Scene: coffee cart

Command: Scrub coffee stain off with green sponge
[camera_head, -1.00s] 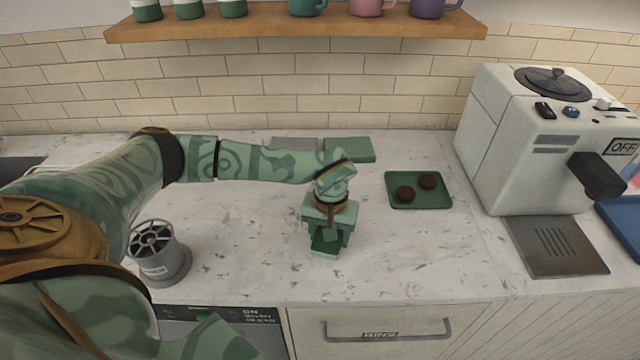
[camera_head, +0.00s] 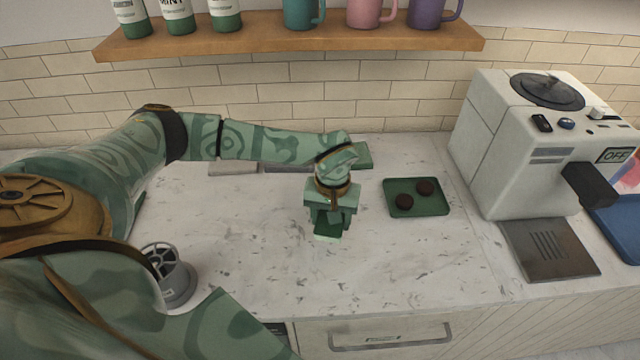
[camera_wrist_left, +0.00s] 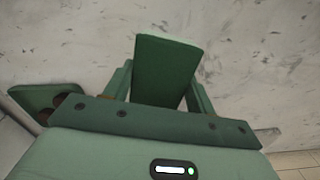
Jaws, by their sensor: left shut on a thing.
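My left gripper (camera_head: 330,222) is low over the marble counter, left of the small green tray. It is shut on the green sponge (camera_head: 328,236), whose lower end shows below the fingers. In the left wrist view, the sponge (camera_wrist_left: 167,62) is a flat dark green block between the two fingers, pointing out over the counter. I cannot tell whether it touches the counter. No coffee stain stands out from the speckled marble; one may be hidden under the sponge or gripper. My right gripper is not in view.
A green tray (camera_head: 433,208) holds two dark round pieces. Behind my left wrist lie a green block (camera_head: 363,157) and grey flat pieces (camera_head: 232,168). A grey cylinder (camera_head: 176,284) stands at front left, a white coffee machine (camera_head: 500,150) at right. The counter's middle is clear.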

